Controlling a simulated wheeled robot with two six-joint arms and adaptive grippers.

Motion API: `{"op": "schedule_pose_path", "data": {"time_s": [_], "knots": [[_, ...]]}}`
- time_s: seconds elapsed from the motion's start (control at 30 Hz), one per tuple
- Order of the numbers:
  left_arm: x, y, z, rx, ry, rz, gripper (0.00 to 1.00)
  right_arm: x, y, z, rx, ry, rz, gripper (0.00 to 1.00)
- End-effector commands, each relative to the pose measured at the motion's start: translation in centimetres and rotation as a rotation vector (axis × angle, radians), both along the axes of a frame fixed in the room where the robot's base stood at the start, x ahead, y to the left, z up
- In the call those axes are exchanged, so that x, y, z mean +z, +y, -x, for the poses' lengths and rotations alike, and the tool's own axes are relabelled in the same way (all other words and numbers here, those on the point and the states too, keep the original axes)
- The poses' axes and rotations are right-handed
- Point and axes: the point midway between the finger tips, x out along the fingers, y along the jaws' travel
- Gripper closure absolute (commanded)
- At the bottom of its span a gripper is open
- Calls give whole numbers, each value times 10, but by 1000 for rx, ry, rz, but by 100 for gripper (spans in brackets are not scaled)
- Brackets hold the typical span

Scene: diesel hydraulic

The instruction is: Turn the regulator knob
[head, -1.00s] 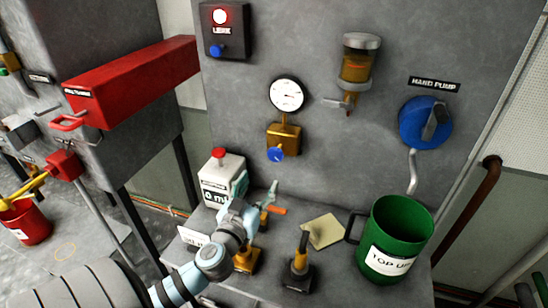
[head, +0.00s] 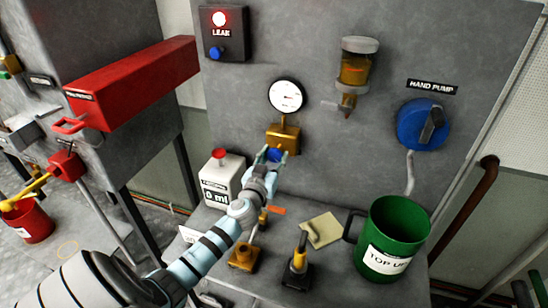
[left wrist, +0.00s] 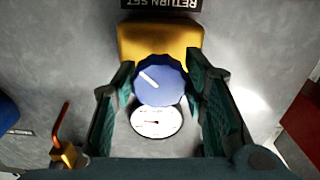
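The blue regulator knob (left wrist: 160,80) sits on the front of a brass regulator body (left wrist: 160,40), with a white line marking on its face. In the head view the knob (head: 274,155) is below the brass body (head: 283,138) and the round white gauge (head: 286,96). My left gripper (head: 275,157) is at the knob. In the left wrist view its two green fingers (left wrist: 160,88) stand apart on either side of the knob. The left finger is close to the knob's edge; I cannot tell whether either finger touches it. My right gripper is not in view.
Below on the bench stand a white container reading 0 ml (head: 222,180), a lever with an orange handle (head: 275,210), a black-based joystick (head: 298,268) and a green jug (head: 393,235). A red box (head: 135,80) juts out at left.

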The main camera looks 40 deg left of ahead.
Motion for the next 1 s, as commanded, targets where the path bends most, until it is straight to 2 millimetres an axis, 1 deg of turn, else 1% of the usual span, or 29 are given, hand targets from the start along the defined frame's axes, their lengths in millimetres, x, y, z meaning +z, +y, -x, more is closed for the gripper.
{"op": "schedule_pose_path", "data": {"time_s": [0.03, 0.13, 0.17, 0.37, 0.57, 0.77, 1.0], "knots": [[0, 0, 0, 0, 0, 0, 73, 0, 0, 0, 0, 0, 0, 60], [0, 0, 0, 0, 0, 0, 89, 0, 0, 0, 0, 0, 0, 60], [0, 0, 0, 0, 0, 0, 90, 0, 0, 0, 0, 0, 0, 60], [0, 0, 0, 1, 5, -13, 90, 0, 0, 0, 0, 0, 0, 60], [0, 0, 0, 0, 25, -73, 90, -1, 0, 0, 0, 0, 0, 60], [0, 1, 0, 0, 68, -195, 90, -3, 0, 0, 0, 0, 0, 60], [0, 1, 0, 0, 140, -400, 90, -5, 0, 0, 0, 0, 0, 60]]}}
